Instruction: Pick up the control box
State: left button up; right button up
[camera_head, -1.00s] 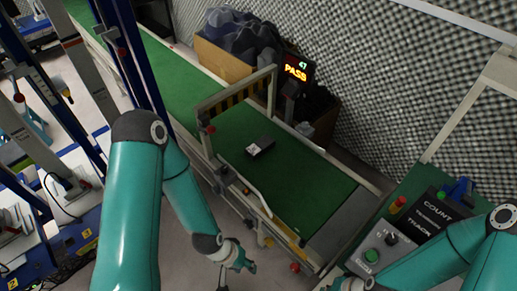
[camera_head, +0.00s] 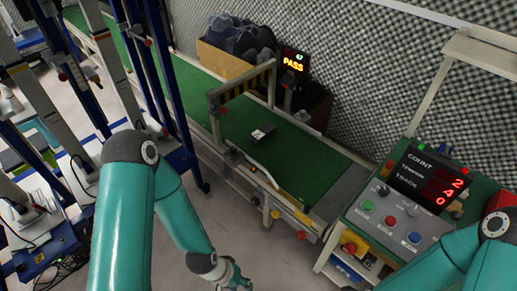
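A small black box with a white label (camera_head: 263,132) lies on the green conveyor belt (camera_head: 308,160). A grey control panel box with coloured buttons (camera_head: 402,213) stands on the bench at the right. Which of these is the control box I cannot tell. My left gripper (camera_head: 236,274) hangs low at the bottom middle, over the floor in front of the conveyor, well apart from both. Its fingers are too small and cut off to tell whether they are open. My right forearm crosses the lower right corner; its gripper is out of the picture.
A guard frame (camera_head: 243,88) with striped bars spans the belt. A cardboard box of dark items (camera_head: 235,45) and a PASS display (camera_head: 294,62) stand behind it. A lit counter display (camera_head: 430,178) stands behind the panel. Blue racks (camera_head: 160,70) crowd the left. Grey floor is clear in the middle.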

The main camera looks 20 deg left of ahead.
aim_at(267, 130)
jog(key=z, duration=0.05)
jog(key=k, duration=0.4)
jog(key=u, duration=0.75)
jog(key=i, duration=1.5)
jog(key=u, duration=0.55)
jog(key=i, duration=0.9)
jog(key=z, duration=0.15)
